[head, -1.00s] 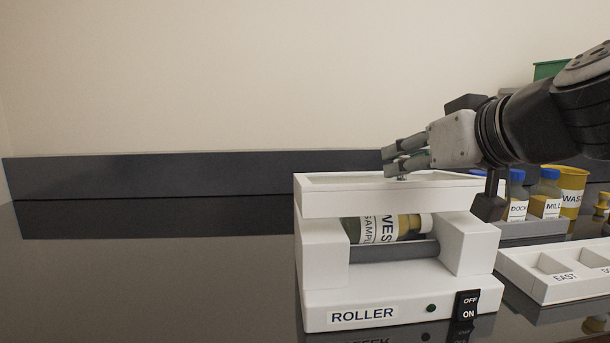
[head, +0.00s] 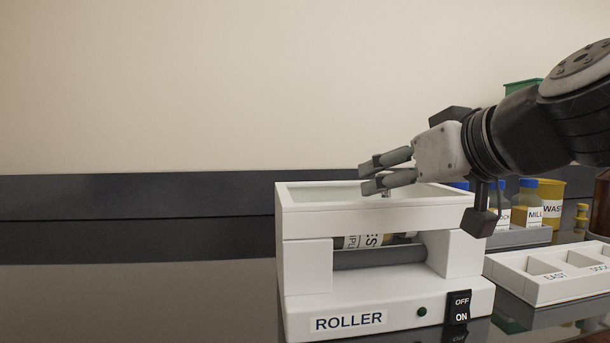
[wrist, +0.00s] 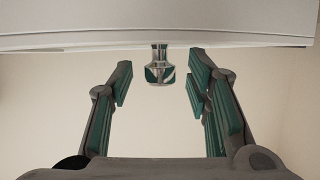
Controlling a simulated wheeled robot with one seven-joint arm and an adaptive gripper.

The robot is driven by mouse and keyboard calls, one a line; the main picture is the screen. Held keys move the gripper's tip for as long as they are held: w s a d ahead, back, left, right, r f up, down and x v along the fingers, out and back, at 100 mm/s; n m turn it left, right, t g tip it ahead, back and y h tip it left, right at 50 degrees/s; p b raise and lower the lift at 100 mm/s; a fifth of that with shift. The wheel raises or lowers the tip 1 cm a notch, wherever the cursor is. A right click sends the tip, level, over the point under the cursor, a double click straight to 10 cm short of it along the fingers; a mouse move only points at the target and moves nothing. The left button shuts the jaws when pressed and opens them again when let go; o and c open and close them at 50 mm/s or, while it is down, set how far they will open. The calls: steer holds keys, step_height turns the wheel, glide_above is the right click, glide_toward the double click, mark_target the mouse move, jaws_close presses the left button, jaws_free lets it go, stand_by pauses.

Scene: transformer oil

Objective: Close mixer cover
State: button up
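The white ROLLER mixer (head: 385,310) stands on the dark bench. Its cover (head: 375,221), a white frame with a pale see-through top, lies level across the side posts. A bottle (head: 372,240) lies on the grey roller below, mostly hidden by the cover's front. A small shiny knob (head: 387,190) sits on the cover; in the wrist view the knob (wrist: 160,68) hangs between the fingers with a gap on each side. My gripper (head: 372,175) is just above the cover, open and holding nothing; its fingers also show in the wrist view (wrist: 160,85).
A rack with blue-capped bottles (head: 525,203) and a yellow WASTE container (head: 551,205) stand behind right. A white labelled tray (head: 550,275) lies right of the mixer. A dark switch (head: 460,306) is on the mixer's front. The bench left is clear.

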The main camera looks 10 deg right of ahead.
steer(key=v, duration=1.2)
stand_by(0.3)
steer(key=s+a+f+g, duration=0.2)
steer(key=f+g, duration=0.1)
steer(key=f, duration=0.5)
steer(key=s+a+f+g, duration=0.2)
steer(key=a+f+g, duration=0.1)
steer(key=f, duration=0.6)
steer(key=s+d+f+m+g+h, duration=0.25)
steer(key=s+f+g, duration=0.45)
steer(key=s+f, duration=0.5)
step_height(320, 180, up, 30)
steer(key=t+p, duration=0.3)
steer(key=p, duration=2.6)
steer(key=shift+h+p, duration=0.35)
